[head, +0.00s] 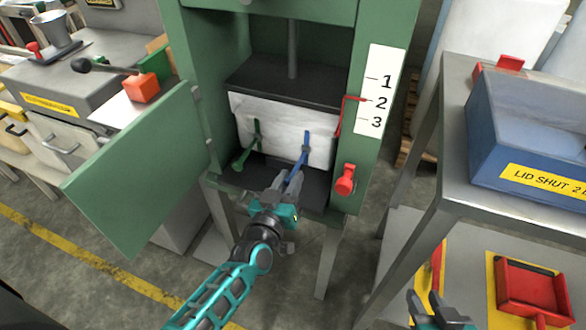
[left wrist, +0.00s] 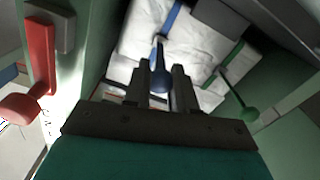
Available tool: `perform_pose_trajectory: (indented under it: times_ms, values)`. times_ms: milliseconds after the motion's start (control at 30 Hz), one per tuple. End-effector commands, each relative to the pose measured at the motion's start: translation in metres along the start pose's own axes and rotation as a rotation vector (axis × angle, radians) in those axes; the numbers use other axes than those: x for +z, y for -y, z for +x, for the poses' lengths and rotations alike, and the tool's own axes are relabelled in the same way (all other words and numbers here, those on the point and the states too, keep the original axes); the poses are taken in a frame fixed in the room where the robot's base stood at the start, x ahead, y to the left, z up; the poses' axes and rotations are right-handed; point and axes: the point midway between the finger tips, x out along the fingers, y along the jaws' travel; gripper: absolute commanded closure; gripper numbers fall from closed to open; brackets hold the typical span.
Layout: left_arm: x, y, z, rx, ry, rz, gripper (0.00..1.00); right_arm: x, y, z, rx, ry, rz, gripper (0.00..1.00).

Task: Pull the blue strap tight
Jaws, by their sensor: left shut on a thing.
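The blue strap (head: 304,152) hangs down the front of a white bale (head: 275,118) in the open chamber of a green press. In the left wrist view, the blue strap (left wrist: 172,18) runs over the bale to a dark blue ball end (left wrist: 161,80). My left gripper (head: 282,187) is at the chamber mouth. Its fingers (left wrist: 161,88) are shut on this blue end, one on each side. A green strap (head: 257,135) with a green ball end hangs to the left, apart from the gripper. My right gripper (head: 428,302) is at the bottom right, apparently open and empty.
The green press door (head: 145,175) stands open at the left. A red lever (head: 345,180) is on the press's right post, below a 1-2-3 scale (head: 380,92). A grey table (head: 455,150) with a blue box (head: 530,125) stands at the right.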

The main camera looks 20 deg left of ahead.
Motion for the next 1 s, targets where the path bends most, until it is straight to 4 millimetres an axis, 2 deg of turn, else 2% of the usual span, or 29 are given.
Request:
perform_pose_trajectory:
  times_ms: [167, 200, 467, 767, 867, 1000]
  values:
    - [0.001, -0.001, 0.000, 0.001, 0.000, -0.001, 1.00, 0.007, 0.000, 0.000, 0.002, 0.014, 0.004, 0.66]
    - [0.001, -0.001, 0.000, 0.001, 0.000, -0.001, 0.73, 0.007, 0.000, 0.000, 0.002, 0.014, 0.005, 0.66]
    - [0.001, -0.001, 0.000, 0.001, 0.000, -0.001, 0.48, 0.006, 0.000, -0.001, 0.002, 0.013, 0.005, 0.66]
    - [0.000, -0.001, -0.003, 0.001, 0.001, -0.001, 0.48, 0.004, 0.000, -0.003, 0.002, 0.011, 0.004, 0.66]
    - [-0.001, -0.001, -0.013, 0.000, 0.002, 0.000, 0.48, -0.001, -0.001, -0.006, 0.003, 0.009, 0.001, 0.66]
    - [-0.002, -0.001, -0.041, 0.001, 0.006, 0.001, 0.48, -0.010, -0.004, -0.011, 0.010, 0.000, -0.006, 0.66]
